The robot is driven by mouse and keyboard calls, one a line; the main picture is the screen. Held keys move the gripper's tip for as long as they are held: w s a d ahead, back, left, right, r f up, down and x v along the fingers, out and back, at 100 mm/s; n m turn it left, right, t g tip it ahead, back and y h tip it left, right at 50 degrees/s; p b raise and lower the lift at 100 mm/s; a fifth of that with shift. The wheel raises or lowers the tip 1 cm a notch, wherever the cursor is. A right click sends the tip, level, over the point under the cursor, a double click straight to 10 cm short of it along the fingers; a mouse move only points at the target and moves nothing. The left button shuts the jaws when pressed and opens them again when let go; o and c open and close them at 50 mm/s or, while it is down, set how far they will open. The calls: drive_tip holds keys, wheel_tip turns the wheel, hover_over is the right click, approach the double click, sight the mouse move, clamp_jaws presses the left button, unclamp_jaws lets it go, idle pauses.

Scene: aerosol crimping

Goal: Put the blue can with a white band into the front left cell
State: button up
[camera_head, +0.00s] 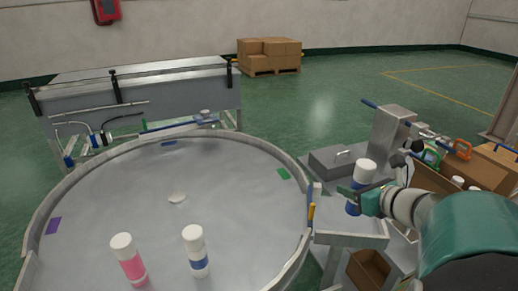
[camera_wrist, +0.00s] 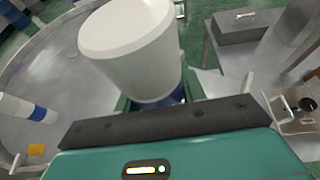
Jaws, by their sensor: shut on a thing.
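My gripper (camera_head: 364,202) is shut on a can with a white top and blue lower body (camera_head: 355,209). It holds the can roughly upright, right of the round table, above a grey metal surface. In the wrist view the can's large white top (camera_wrist: 130,45) fills the upper middle, with a little blue (camera_wrist: 178,95) below it. My jaws hide part of the body, so I cannot tell whether it has a white band. I cannot make out the front left cell; an open brown carton (camera_head: 432,178) at the right partly shows behind my arm.
The round table (camera_head: 110,200) with a raised rim bears a pink-and-white can (camera_head: 131,266), a white-and-blue can (camera_head: 197,255) and a small pale disc (camera_head: 177,197). A grey machine (camera_head: 390,130) stands behind my gripper. Another open brown box (camera_head: 368,270) is lower right.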

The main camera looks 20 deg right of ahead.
drive_tip(key=w+d+f, duration=0.1)
drive_tip(key=w+f, duration=0.1)
drive_tip(key=w+d+f, duration=0.3)
drive_tip(key=w+f, duration=0.2)
drive_tip(key=shift+d+f, duration=0.1)
drive_tip(key=shift+d, duration=0.2)
drive_tip(key=shift+w+d+f, duration=0.1)
drive_tip(key=shift+w+f, duration=0.05)
drive_tip(key=shift+f, duration=1.6)
drive_tip(key=shift+f, duration=0.15)
drive_tip(key=o, duration=1.1)
